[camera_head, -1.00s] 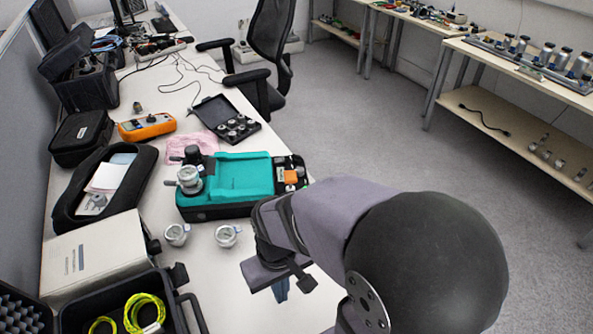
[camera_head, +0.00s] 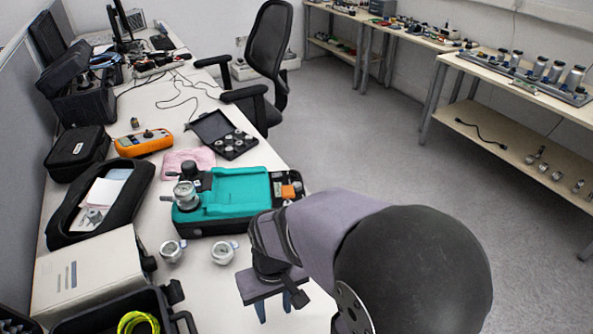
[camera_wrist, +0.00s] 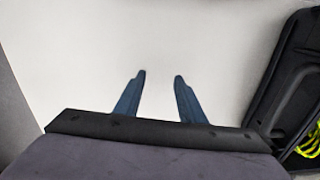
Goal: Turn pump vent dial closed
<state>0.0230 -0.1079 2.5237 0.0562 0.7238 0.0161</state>
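The pump (camera_head: 236,193) is a teal and black unit lying on the white bench in the middle of the head view. A round metal gauge (camera_head: 186,194) and a black knob (camera_head: 190,169) stand at its left end. I cannot tell for certain which part is the vent dial or how it is set. My gripper (camera_head: 274,306) is in front of the pump, nearer to me, pointing down over bare bench and apart from the pump. In the wrist view its two blue fingers (camera_wrist: 160,76) are apart with nothing between them. The pump is not in the wrist view.
An open black case (camera_wrist: 297,90) shows at the wrist view's right. An orange meter (camera_head: 144,142) and a box of fittings (camera_head: 224,134) lie farther back.

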